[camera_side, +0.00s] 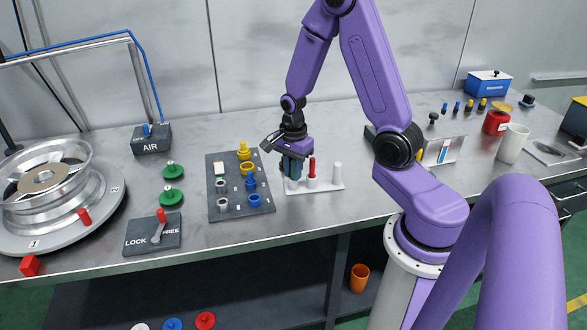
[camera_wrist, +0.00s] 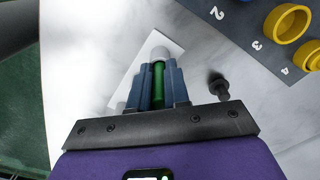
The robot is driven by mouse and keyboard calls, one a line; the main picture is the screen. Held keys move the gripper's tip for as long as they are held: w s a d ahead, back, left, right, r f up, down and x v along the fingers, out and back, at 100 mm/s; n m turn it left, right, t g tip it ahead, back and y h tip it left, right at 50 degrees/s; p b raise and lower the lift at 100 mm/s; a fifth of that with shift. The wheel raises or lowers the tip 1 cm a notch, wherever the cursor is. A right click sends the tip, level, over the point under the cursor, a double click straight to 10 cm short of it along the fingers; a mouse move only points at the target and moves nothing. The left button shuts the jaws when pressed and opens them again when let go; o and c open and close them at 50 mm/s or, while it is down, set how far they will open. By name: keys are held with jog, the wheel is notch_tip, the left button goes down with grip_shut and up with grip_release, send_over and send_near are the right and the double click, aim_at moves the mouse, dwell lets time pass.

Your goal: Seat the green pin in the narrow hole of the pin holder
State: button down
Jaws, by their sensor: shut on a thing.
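My gripper (camera_side: 291,172) points down over the left end of the white pin holder (camera_side: 328,187). It is shut on the green pin (camera_wrist: 158,85), which shows between the blue fingers in the wrist view. The pin's far end lines up with a round white post (camera_wrist: 160,54) of the holder; I cannot tell whether it is inside the hole. In the side view the fingers mostly hide the pin and the left post. A red pin (camera_side: 312,168) stands in the middle post, and a bare white post (camera_side: 338,172) stands at the right.
A dark numbered tray (camera_side: 225,212) with yellow, blue and grey rings lies just left of the holder. A small dark knobbed piece (camera_wrist: 218,88) is beside the fingers in the wrist view. A metal stand (camera_side: 450,150) is to the right. The bench in front of the holder is clear.

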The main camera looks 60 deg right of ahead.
jog(key=shift+f, duration=0.25)
